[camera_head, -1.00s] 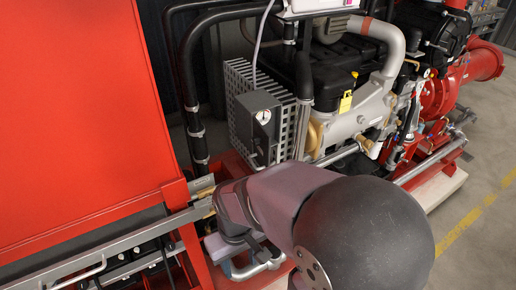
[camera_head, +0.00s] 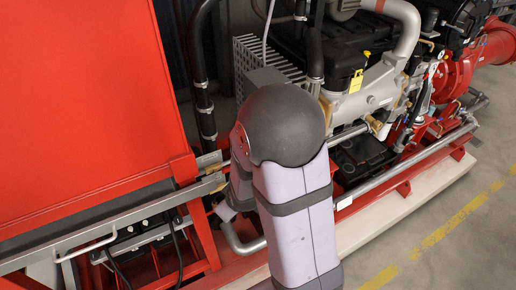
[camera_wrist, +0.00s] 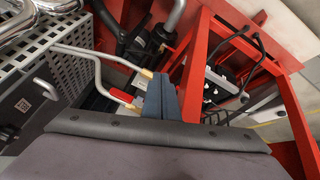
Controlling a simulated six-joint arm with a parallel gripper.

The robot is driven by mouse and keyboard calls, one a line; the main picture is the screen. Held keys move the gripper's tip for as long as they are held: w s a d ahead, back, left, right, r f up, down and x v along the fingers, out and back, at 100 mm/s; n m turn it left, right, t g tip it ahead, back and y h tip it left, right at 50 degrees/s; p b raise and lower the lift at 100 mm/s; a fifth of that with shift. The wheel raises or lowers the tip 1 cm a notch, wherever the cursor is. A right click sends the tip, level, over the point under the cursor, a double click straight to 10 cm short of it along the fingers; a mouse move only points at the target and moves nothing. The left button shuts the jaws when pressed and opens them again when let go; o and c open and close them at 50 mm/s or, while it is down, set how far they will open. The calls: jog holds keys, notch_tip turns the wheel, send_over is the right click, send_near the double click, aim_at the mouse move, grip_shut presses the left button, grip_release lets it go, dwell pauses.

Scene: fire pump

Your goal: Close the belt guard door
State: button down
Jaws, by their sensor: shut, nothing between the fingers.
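A grey perforated metal guard (camera_head: 262,52) stands beside the engine in the head view; my arm covers its lower part. It likely belongs to the belt guard, but I cannot tell which part is the door or how far it stands open. In the wrist view, grey perforated plates (camera_wrist: 72,72) are at the upper left. My gripper (camera_wrist: 161,78) points away from the camera with its blue-grey fingers together and empty. It appears right of the perforated plates, apart from them in the picture. In the head view it is hidden behind my arm.
A grey box (camera_wrist: 28,112) with a handle and printed code is at left in the wrist view. A red-handled lever (camera_wrist: 122,95) lies close by the fingers. A red frame (camera_wrist: 290,90) stands at right. The red tank (camera_head: 80,110) fills the head view's left.

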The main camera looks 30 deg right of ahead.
jog(key=w+d+n+t+h, duration=0.2)
jog(key=w+d+n+t, duration=0.1)
jog(key=w+d+t, duration=0.25)
notch_tip(320, 180, up, 5)
jog(key=s+d+n+t+h+p, duration=0.1)
jog(key=s+d+n+t+h, duration=0.1)
jog(key=n+t+h, duration=0.1)
jog(key=shift+d+n+t, duration=0.35)
jog(key=shift+n+t, duration=0.5)
jog(key=shift+n, duration=0.05)
jog(key=w+d+f+b, duration=0.1)
jog(key=w+d+b, duration=0.4)
jog(key=w+d, duration=0.2)
jog(key=shift+w+f, duration=0.2)
jog(key=shift+w, duration=0.75)
